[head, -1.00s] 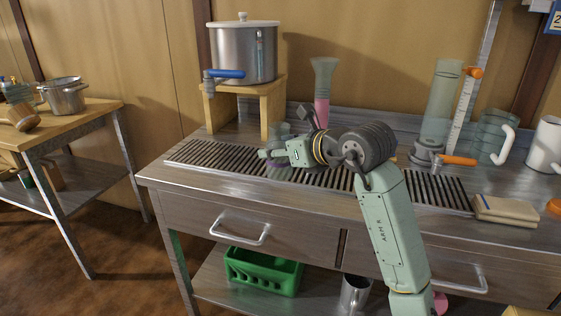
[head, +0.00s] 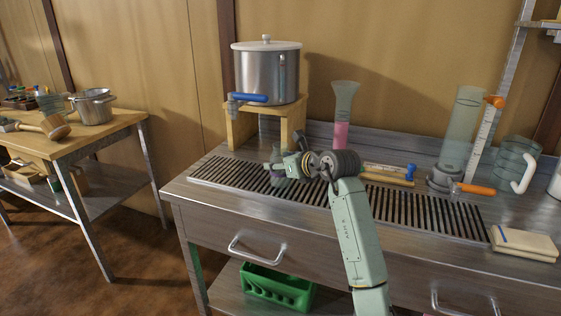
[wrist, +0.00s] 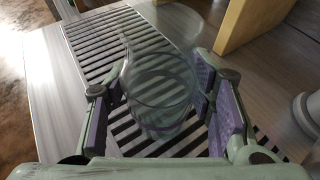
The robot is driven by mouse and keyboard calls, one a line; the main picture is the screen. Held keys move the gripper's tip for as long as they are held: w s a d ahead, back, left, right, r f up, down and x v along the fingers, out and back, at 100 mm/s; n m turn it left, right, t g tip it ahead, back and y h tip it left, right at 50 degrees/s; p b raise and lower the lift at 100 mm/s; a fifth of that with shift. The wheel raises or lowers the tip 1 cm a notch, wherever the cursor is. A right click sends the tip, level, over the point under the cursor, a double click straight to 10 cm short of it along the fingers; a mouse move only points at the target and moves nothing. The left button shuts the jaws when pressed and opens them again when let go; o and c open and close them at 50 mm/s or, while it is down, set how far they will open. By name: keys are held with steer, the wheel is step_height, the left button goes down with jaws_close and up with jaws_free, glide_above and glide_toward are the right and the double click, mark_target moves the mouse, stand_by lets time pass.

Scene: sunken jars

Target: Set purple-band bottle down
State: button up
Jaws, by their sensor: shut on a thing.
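The purple-band bottle (wrist: 160,92) is clear glass and sits between my gripper's two fingers in the wrist view, with a faint purple ring low on it. My gripper (head: 277,167) is shut on it, over the left part of the slatted drain grate (head: 225,173) in the head view. The bottle shows there only as a small glassy patch, mostly hidden by my gripper. The grate's dark slots show through and around the glass in the wrist view. I cannot tell whether the bottle's base touches the grate.
A steel pot (head: 266,75) with a blue-handled tap stands on a wooden stand (head: 241,127) behind my gripper. A flask with pink liquid (head: 343,115), a tall glass cylinder (head: 460,128) and a glass jug (head: 515,165) stand at the back right. The grate's right part is clear.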

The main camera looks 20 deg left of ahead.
steer(key=shift+f, duration=0.15)
steer(key=shift+f, duration=0.15)
steer(key=o, duration=1.6)
steer(key=shift+r, duration=0.3)
steer(key=shift+s+d, duration=0.2)
steer(key=shift+d, duration=0.15)
steer(key=b+v, duration=0.2)
steer(key=v, duration=0.9)
steer(key=shift+s, duration=0.1)
